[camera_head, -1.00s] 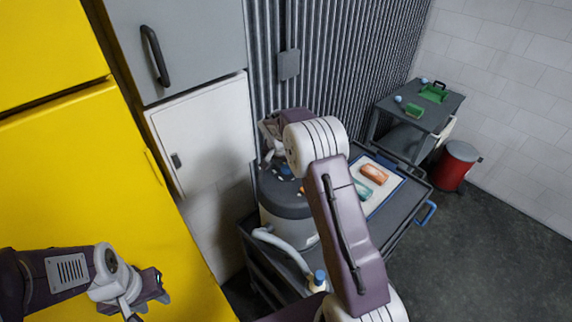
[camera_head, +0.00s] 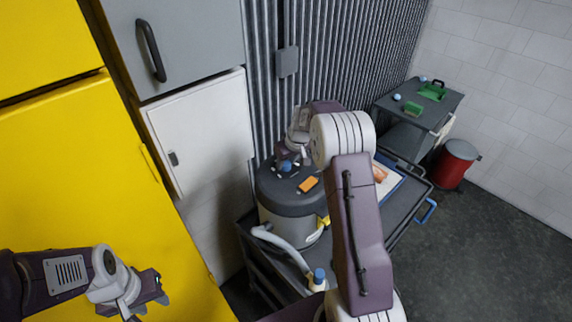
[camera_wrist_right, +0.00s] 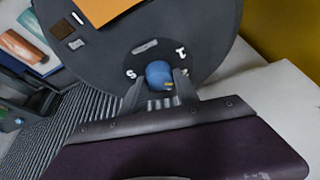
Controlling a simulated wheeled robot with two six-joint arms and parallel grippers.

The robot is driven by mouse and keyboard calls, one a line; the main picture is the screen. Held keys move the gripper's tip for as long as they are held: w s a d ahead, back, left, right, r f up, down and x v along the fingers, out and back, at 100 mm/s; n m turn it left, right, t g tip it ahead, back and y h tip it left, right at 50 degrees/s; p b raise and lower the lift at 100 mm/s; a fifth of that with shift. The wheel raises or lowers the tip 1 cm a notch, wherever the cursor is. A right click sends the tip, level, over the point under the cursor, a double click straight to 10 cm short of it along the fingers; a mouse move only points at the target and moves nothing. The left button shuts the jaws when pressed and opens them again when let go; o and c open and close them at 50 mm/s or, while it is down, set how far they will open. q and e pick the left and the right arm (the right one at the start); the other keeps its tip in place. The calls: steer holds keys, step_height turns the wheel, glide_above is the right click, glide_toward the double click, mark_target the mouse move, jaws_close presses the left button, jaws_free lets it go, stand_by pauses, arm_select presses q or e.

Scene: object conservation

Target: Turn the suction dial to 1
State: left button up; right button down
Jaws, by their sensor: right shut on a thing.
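The suction dial is a blue round knob (camera_wrist_right: 158,73) on the dark lid of a grey canister (camera_head: 290,222); it also shows in the head view (camera_head: 286,166). Pale marks surround it: one like an S or 5 at its left, one like a 1 at its upper right. A small yellow mark sits at its lower edge, near the right finger. My right gripper (camera_wrist_right: 157,86) has a finger on each side of the knob and is shut on it. My left gripper (camera_head: 147,301) is at lower left, away from the canister, fingers apart and empty.
The canister stands on a dark cart (camera_head: 408,213) with an orange block on its lid (camera_head: 308,185). A hose (camera_head: 282,243) and a blue-capped bottle (camera_head: 318,279) are in front. Yellow cabinets (camera_head: 90,180) fill the left. A red bin (camera_head: 456,164) stands at right; floor there is clear.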

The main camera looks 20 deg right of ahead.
steer(key=n+y+b, duration=0.1)
steer(key=n, duration=0.1)
steer(key=shift+d+f+n+b, duration=0.1)
steer(key=shift+f+n+b, duration=0.05)
steer(key=shift+n+b, duration=0.2)
steer(key=n+y, duration=0.1)
steer(key=n, duration=0.2)
steer(key=shift+w+g, duration=0.1)
steer(key=shift+g, duration=0.3)
steer(key=n, duration=0.1)
steer(key=n+g+y+p, duration=0.1)
steer(key=n, duration=0.1)
steer(key=shift+d+r, duration=0.1)
steer(key=shift+r, duration=0.15)
steer(key=shift+f+n+g+y+p, duration=0.1)
steer(key=shift+n+g+y+p, duration=0.25)
steer(key=shift+n+p, duration=0.9)
steer(key=shift+f, duration=0.1)
steer(key=c, duration=0.9)
jaws_free()
steer(key=shift+w, duration=0.1)
